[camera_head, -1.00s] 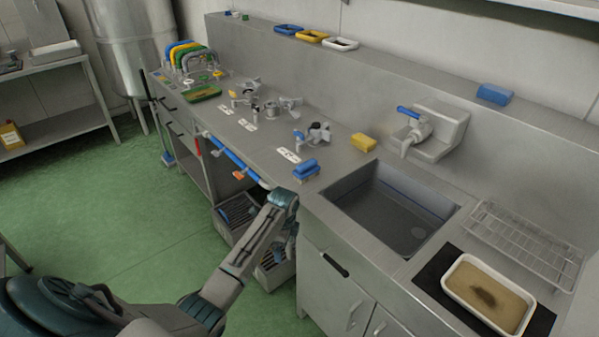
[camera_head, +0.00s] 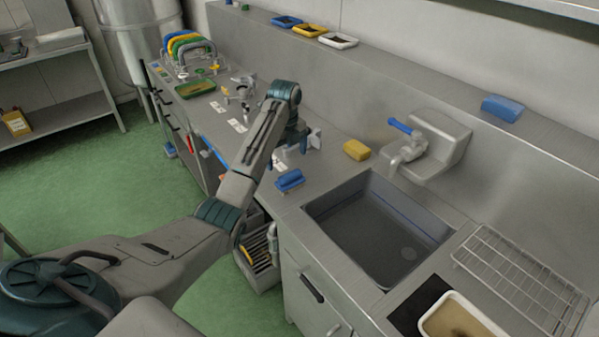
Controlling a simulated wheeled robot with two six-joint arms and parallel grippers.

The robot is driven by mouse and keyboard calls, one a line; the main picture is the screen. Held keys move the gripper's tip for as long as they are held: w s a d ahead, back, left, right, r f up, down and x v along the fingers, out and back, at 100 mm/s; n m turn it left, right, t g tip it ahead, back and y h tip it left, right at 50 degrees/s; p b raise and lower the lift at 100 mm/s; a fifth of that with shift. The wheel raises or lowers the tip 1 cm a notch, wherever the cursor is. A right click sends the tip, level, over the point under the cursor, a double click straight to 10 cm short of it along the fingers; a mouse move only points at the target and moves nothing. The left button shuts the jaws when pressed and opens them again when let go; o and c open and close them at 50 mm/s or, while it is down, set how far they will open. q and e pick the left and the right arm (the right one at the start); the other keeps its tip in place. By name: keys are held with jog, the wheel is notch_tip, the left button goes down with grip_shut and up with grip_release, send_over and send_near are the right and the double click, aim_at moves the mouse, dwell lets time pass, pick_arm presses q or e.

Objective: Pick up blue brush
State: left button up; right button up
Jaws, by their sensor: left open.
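The blue brush (camera_head: 290,180) lies on the steel counter near its front edge, just left of the sink. My left arm reaches up from the lower left and bends over the counter. My left gripper (camera_head: 298,142) points down above the counter, behind and above the brush in the picture, and is open. It is apart from the brush. My own forearm partly hides its fingers. My right gripper is not in view.
The sink (camera_head: 375,228) is right of the brush, with a yellow sponge (camera_head: 356,150) behind it and a blue tap (camera_head: 408,130) at the wall. A blue block (camera_head: 502,108) lies on the ledge. A wire rack (camera_head: 520,278) and a white tray (camera_head: 428,322) are at right.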

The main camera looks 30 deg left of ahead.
aim_at(290, 174)
pick_arm(q)
jog(key=shift+w+a+f+b, duration=0.1)
jog(key=shift+w+f+b, duration=0.45)
jog(key=shift+f, duration=0.3)
jog(key=shift+s+f, duration=0.15)
jog(key=shift+f, duration=0.6)
jog(key=shift+s+f+p, duration=0.1)
jog(key=shift+s+p, duration=0.1)
jog(key=shift+p, duration=0.1)
jog(key=shift+s+f, duration=0.1)
jog(key=shift+f, duration=0.55)
jog(key=shift+f+p, duration=0.35)
jog(key=shift+p, duration=0.05)
jog(key=f, duration=0.1)
jog(key=f+p, duration=0.1)
jog(key=f, duration=0.1)
jog(key=shift+w+d+f+p, duration=0.25)
jog(key=shift+d+f+p, duration=0.05)
jog(key=shift+f+p, duration=0.1)
jog(key=shift+f, duration=0.5)
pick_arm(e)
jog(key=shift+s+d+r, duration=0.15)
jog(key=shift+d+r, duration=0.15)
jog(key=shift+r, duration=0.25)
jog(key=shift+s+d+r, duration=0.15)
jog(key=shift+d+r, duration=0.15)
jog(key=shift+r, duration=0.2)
